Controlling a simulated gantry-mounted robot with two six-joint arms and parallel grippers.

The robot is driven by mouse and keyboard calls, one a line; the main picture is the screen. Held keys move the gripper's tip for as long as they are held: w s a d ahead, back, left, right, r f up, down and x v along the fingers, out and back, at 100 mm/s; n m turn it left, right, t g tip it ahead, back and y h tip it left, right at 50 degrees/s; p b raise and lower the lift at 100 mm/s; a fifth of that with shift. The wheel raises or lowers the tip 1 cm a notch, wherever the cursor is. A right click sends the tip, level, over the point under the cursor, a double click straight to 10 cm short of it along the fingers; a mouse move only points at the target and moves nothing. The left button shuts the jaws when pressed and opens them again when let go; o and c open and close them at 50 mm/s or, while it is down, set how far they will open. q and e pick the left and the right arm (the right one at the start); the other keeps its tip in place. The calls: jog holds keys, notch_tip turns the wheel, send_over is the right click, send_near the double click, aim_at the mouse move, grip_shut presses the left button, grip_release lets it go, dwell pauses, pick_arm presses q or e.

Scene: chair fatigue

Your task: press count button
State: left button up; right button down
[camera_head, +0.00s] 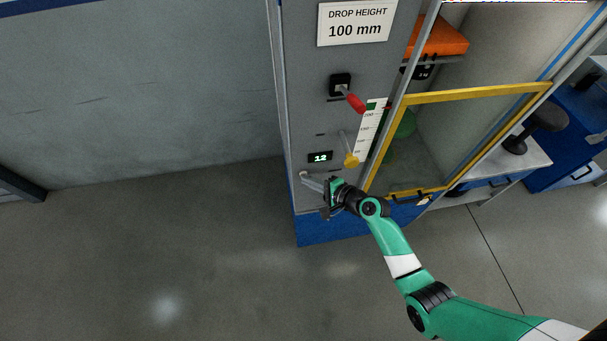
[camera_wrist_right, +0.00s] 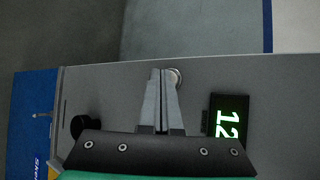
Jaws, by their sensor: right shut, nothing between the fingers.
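The count display (camera_head: 320,157) on the grey machine panel reads 12. It also shows turned sideways in the right wrist view (camera_wrist_right: 228,122). A round silver button (camera_wrist_right: 176,76) sits on the panel near the display, partly covered by my fingers in the wrist view. My right gripper (camera_head: 306,177) is at the lower left of the panel, below the display. Its two fingers are shut together and empty, with the tips (camera_wrist_right: 161,71) right beside the button. I cannot tell whether they touch it. My left gripper is not in view.
A yellow knob (camera_head: 351,161) and yellow-framed door (camera_head: 470,92) are to the right. A black knob (camera_wrist_right: 79,126) shows in the wrist view. Floor to the left is clear.

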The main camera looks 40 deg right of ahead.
jog(key=shift+w+d, duration=0.15)
dwell(0.4)
jog(key=shift+s+a+p, duration=0.5)
jog(key=shift+s, duration=0.15)
jog(key=s+a+p, duration=0.1)
jog(key=s, duration=0.1)
jog(key=s+a+p, duration=0.1)
jog(key=s+a, duration=0.1)
dwell(0.3)
dwell(0.8)
